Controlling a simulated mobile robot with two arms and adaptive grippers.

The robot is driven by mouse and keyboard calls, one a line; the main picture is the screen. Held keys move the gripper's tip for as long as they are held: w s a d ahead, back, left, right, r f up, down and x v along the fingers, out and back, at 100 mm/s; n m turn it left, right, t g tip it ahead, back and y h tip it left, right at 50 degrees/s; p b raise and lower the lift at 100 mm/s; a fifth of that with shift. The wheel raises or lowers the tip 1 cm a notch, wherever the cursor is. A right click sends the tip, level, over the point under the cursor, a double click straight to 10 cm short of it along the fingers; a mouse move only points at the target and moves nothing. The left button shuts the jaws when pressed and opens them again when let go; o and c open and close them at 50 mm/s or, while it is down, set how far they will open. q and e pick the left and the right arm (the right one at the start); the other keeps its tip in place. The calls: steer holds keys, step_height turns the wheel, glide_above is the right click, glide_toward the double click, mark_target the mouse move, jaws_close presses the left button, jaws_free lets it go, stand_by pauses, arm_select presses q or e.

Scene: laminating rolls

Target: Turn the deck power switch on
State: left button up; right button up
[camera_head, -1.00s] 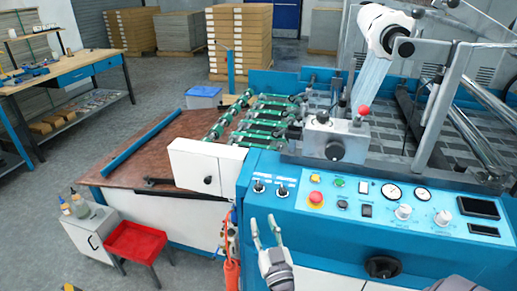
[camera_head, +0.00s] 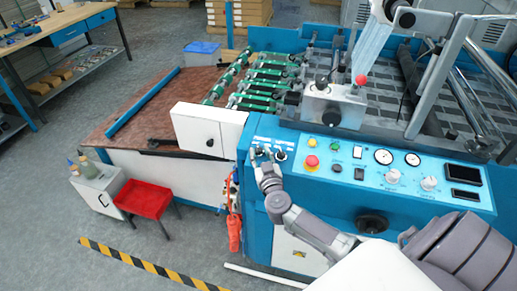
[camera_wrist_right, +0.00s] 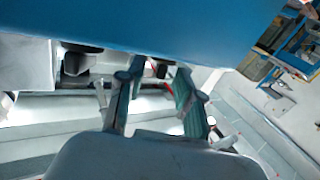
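The blue control panel (camera_head: 335,185) carries two small dark switches at its left end; the one that shows clearly is the right-hand switch (camera_head: 281,155). The other is partly covered by my right gripper (camera_head: 264,156), and the small labels above them cannot be read. My right gripper is at these switches, its fingers pointing toward the panel. In the right wrist view the gripper (camera_wrist_right: 160,70) has its two fingers apart, with a small dark knob-like part (camera_wrist_right: 161,68) showing between them. I cannot tell whether they touch it. My left gripper is not in view.
Above stands a metal block with a red knob (camera_head: 361,80). A white box (camera_head: 208,130) is to the left.

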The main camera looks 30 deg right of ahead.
steer(key=shift+x, duration=1.2)
jaws_close()
